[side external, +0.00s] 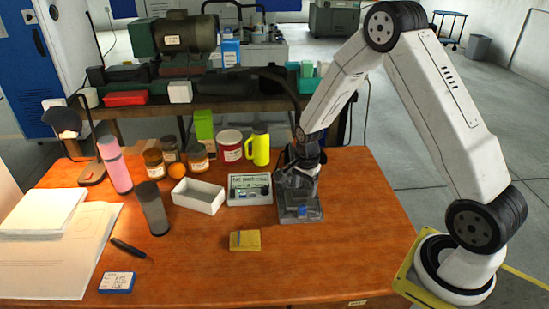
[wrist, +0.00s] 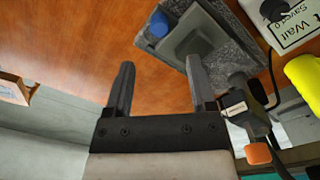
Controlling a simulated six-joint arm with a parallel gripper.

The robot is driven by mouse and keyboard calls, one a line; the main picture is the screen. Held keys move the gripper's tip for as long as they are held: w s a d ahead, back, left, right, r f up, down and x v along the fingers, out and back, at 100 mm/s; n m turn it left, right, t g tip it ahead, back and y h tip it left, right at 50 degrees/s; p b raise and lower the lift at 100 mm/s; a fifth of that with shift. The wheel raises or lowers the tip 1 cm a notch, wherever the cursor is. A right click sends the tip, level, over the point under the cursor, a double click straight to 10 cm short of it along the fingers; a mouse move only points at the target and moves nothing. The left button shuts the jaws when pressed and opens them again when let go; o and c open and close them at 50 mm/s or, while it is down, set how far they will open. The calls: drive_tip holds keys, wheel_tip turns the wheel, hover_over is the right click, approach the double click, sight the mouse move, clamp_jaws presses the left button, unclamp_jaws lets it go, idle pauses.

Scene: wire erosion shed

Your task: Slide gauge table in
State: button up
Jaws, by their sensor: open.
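A gauge stand with a speckled grey base (side external: 310,214) stands on the wooden bench, just below my gripper (side external: 298,172) in the side view. In the wrist view its base (wrist: 238,48) is at the upper right. A grey stepped block, seemingly the gauge table (wrist: 187,36), sits on the base with a blue part (wrist: 158,25) at its left end. My gripper (wrist: 160,64) is open, with bare wood between its fingers. The right finger overlaps the edge of the stand in the picture; I cannot tell whether they touch. In the side view my gripper hides much of the stand.
A white tray (side external: 198,196), jars and bottles are farther left. A yellow block (side external: 245,240) lies in front. The bench's right front is clear.

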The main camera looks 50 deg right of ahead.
sight(303, 206)
drive_tip(key=shift+f, duration=0.15)
drive_tip(key=shift+f, duration=3.7)
clamp_jaws()
